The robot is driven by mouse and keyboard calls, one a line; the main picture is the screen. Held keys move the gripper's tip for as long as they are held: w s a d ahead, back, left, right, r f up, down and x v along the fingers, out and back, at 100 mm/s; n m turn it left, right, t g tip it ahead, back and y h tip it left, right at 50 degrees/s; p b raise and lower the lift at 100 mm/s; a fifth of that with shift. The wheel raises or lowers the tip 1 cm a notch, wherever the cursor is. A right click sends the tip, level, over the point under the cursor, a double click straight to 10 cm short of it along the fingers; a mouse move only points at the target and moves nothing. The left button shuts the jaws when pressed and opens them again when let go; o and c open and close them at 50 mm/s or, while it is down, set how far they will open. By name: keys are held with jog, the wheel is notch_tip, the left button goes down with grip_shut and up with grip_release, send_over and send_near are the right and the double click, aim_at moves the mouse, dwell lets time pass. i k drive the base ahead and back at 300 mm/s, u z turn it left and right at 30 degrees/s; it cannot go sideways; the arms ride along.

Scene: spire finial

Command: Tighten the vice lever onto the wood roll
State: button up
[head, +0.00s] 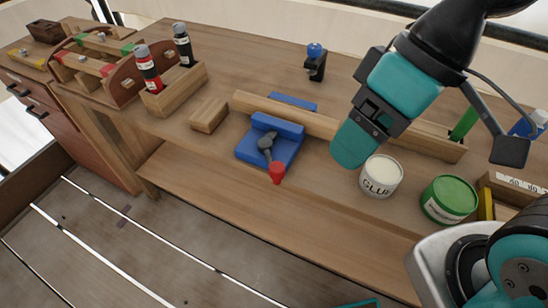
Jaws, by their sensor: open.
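The blue vice (277,128) sits on the workbench. Its lever (265,143) is dark with a red knob (277,173) that hangs toward the bench's front edge. The long wood roll (300,118) lies between the vice's blue front jaw and its blue rear part (293,101). I cannot tell whether the front jaw presses on it. My teal gripper (358,138) is open, to the right of the vice and apart from the lever. It hides part of the wood roll, and no object shows in its grip.
A glue can (381,177) and a green can (449,200) stand right of the vice. A wooden block (209,115) and a bottle box (176,96) stand left. A small blue-topped tool (316,62) stands behind. The bench front below the vice is clear.

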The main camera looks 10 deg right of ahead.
aim_at(276, 170)
jog(key=z, duration=0.95)
jog(key=k, duration=0.85)
jog(key=u, duration=1)
jog(key=i, duration=0.5)
jog(key=z, duration=0.05)
